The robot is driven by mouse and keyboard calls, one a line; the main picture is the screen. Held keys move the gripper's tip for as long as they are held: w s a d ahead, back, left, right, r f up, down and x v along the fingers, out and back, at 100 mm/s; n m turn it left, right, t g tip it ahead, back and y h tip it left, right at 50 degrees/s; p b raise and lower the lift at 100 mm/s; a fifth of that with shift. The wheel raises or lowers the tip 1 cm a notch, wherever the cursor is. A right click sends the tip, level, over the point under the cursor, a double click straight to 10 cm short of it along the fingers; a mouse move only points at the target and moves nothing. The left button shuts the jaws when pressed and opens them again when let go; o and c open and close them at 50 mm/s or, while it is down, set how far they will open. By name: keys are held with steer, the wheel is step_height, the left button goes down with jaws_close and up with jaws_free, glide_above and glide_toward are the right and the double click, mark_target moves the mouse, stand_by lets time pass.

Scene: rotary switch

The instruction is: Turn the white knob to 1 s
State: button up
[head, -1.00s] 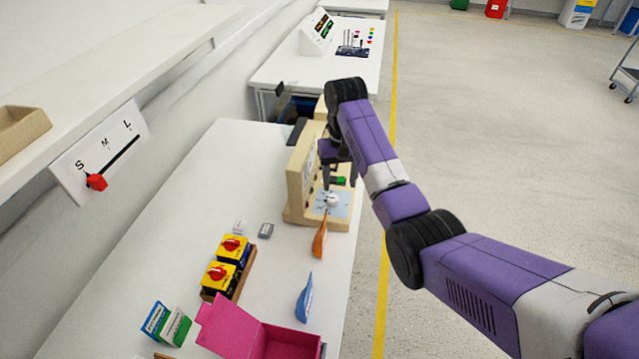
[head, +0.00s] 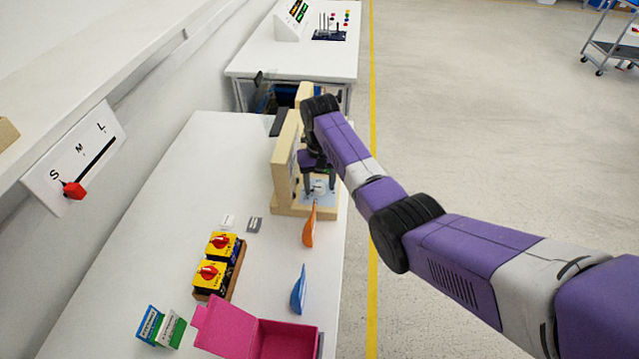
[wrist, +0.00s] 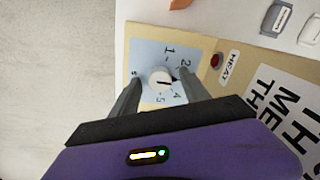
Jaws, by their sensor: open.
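The white knob (wrist: 161,80) sits on a light blue dial plate (wrist: 145,53) with printed numbers around it, in the wrist view. A dark pointer mark on the knob points roughly right, between the 2 and the 4; the exact setting is hard to read. My gripper (wrist: 160,88) is open, with one finger on each side of the knob; I cannot tell whether they touch it. In the head view the knob (head: 319,187) shows small below my gripper (head: 318,188), on the beige stand (head: 284,165).
A red button (wrist: 217,60) labelled HEAT is beside the dial plate. An orange object (head: 309,228) and a blue one (head: 299,290) stand nearer on the white table (head: 190,190). Yellow switch boxes (head: 211,275) and a pink box (head: 225,330) are at front.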

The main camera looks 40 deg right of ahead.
jaws_close()
steer(key=shift+d, duration=0.1)
steer(key=shift+s, duration=0.1)
